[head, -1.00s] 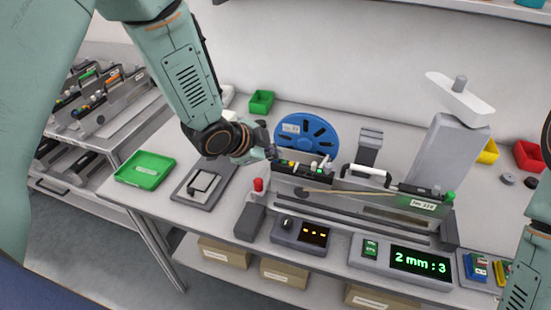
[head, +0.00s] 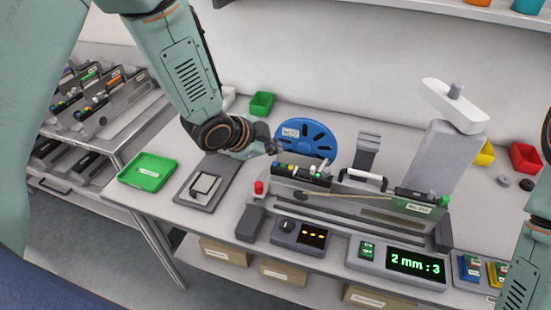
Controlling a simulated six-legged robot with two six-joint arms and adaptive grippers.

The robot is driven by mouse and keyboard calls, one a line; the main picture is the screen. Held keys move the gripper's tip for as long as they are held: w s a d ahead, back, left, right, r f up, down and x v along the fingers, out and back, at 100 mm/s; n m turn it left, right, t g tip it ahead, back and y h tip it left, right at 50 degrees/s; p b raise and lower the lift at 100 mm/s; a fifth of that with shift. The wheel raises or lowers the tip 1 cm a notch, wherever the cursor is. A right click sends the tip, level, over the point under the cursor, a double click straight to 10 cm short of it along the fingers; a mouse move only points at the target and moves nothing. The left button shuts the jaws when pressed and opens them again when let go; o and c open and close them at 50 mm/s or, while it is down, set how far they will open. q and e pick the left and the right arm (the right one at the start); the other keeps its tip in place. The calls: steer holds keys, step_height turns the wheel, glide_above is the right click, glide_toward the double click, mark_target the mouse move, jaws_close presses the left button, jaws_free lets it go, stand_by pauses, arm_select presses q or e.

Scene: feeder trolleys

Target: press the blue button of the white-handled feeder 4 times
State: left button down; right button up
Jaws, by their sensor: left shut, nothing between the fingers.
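The white-handled feeder (head: 345,203) sits in a fixture on the table, its white handle (head: 363,178) on top. My right gripper is out of view; only part of that arm shows at the right edge.
A blue reel (head: 308,138) stands behind the feeder. A red button (head: 259,187) and a grey post stand at its left. A green tray (head: 147,172) and a grey plate (head: 203,188) lie further left. A tall grey stand (head: 447,155) rises behind right.

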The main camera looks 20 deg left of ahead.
mark_target(273, 167)
arm_select(q)
step_height(273, 167, up, 4)
steer(key=shift+f+p, duration=0.25)
steer(key=shift+p, duration=0.95)
stand_by(0.8)
